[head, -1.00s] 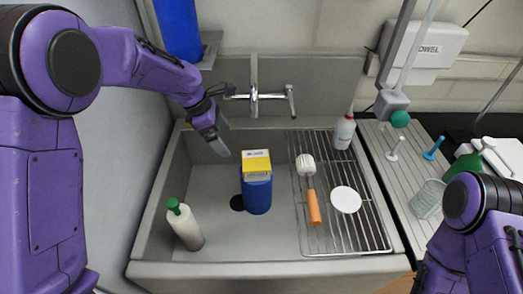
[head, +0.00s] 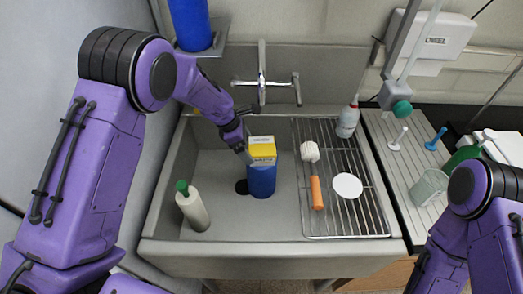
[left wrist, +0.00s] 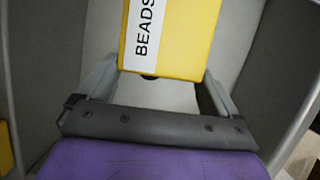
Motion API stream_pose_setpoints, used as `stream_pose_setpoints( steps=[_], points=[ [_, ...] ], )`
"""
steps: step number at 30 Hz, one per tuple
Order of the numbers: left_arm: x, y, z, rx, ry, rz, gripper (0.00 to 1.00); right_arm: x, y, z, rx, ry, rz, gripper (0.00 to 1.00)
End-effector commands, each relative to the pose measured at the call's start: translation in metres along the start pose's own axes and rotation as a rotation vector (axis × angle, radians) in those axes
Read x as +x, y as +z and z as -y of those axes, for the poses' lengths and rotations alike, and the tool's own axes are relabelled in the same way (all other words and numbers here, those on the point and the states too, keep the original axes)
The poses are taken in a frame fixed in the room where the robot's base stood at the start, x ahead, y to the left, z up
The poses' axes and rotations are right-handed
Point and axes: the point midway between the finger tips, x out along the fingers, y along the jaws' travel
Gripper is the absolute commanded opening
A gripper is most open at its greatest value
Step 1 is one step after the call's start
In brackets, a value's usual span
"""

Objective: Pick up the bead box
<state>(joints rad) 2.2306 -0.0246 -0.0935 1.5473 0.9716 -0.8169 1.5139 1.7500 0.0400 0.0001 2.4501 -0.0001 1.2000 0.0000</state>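The bead box (head: 262,147) is yellow with a white label. It sits on top of a blue cylinder (head: 261,181) standing in the sink. In the left wrist view the box (left wrist: 185,38) shows its "BEADS" label, at the top of the picture just ahead of the fingers. My left gripper (head: 246,156) is at the box's left side in the head view. It is open and empty in the left wrist view (left wrist: 157,88), with one finger toward each side of the box. Whether a finger touches the box I cannot tell. My right arm shows at the lower right; its gripper does not.
A white bottle with a green cap (head: 193,207) stands at the sink's left front. A wire rack (head: 330,215) on the right holds an orange-handled brush (head: 316,190), a white disc (head: 348,186) and a bottle (head: 348,120). The faucet (head: 262,80) is behind the box.

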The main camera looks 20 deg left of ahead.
Motion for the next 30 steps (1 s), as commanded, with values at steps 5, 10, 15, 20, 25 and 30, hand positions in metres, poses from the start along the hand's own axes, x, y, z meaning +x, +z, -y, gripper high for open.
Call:
stream_pose_setpoints(
  steps=[5,10,15,20,25,30],
  points=[
    [0.0,0.0,0.0,-0.001,0.002,0.001,0.55,0.0,0.0,0.0,0.0,0.0,0.0,0.44],
    [-0.001,0.0,-0.001,-0.001,0.002,0.001,0.55,0.001,0.0,0.0,0.0,0.0,0.0,0.44],
    [-0.002,0.001,-0.001,0.0,0.003,0.001,0.55,0.014,0.006,0.001,0.0,0.0,0.0,0.44],
    [-0.004,0.0,0.028,-0.002,-0.001,0.001,0.55,0.021,0.009,0.002,0.0,0.0,0.0,0.44],
    [-0.005,-0.004,0.07,-0.001,0.0,0.001,0.55,0.033,0.014,0.003,0.0,0.0,0.0,0.44],
    [-0.007,-0.007,0.113,-0.002,0.0,0.001,0.55,0.043,0.018,0.004,0.0,0.0,0.0,0.44]
  ],
)
